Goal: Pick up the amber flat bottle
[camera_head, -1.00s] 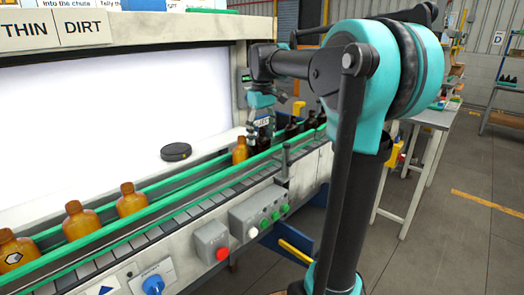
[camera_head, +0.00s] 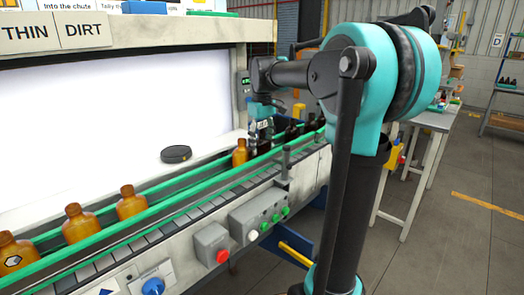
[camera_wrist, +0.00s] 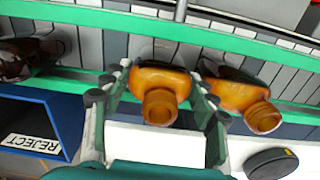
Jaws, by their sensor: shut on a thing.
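My gripper (camera_head: 262,141) is down at the far part of the conveyor in the head view. In the wrist view its fingers (camera_wrist: 160,72) are shut on an amber bottle (camera_wrist: 160,97), one finger on each side of its body, with its neck towards the camera. This bottle cannot be made out in the head view, where the gripper hides it. A second amber bottle (camera_wrist: 244,98) is close beside the right finger in the wrist view. It appears to be the one just left of the gripper in the head view (camera_head: 240,154).
Several amber bottles (camera_head: 132,205) stand at the near left of the conveyor, between green rails (camera_head: 170,203). Dark bottles (camera_head: 293,131) stand beyond the gripper. A black disc (camera_head: 176,154) lies on the white ledge. A blue reject bin (camera_wrist: 62,110) is left in the wrist view.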

